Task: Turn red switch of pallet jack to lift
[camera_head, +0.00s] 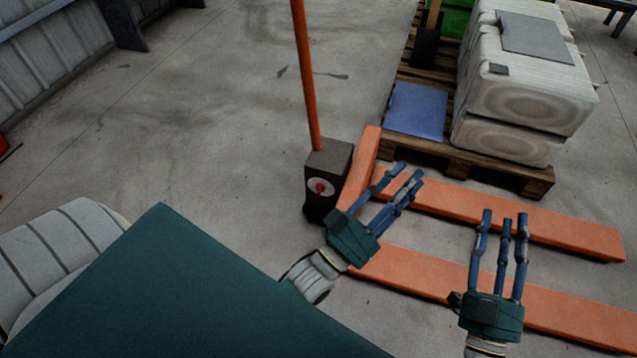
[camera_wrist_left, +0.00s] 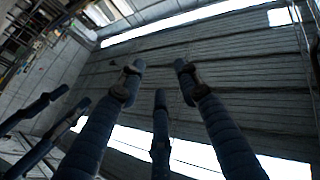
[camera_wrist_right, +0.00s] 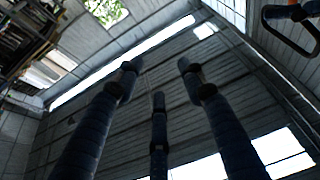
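The orange pallet jack stands on the floor in the head view, with its dark pump box (camera_head: 331,160), upright orange handle (camera_head: 306,75) and two orange forks (camera_head: 500,205). The red switch (camera_head: 320,187) sits on a pale round dial on the box's near face. My left gripper (camera_head: 402,180) is just right of the box, apart from the switch, with fingers spread and empty. My right gripper (camera_head: 505,222) is over the forks, farther right, also open and empty. The wrist views show the spread fingers of the left (camera_wrist_left: 160,85) and right (camera_wrist_right: 158,80) grippers against walls and roof.
A wooden pallet (camera_head: 470,160) behind the forks carries stacked white sacks (camera_head: 525,95) and a blue sheet (camera_head: 417,110). A grey wall (camera_head: 60,55) is at upper left. The floor left of the jack is clear.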

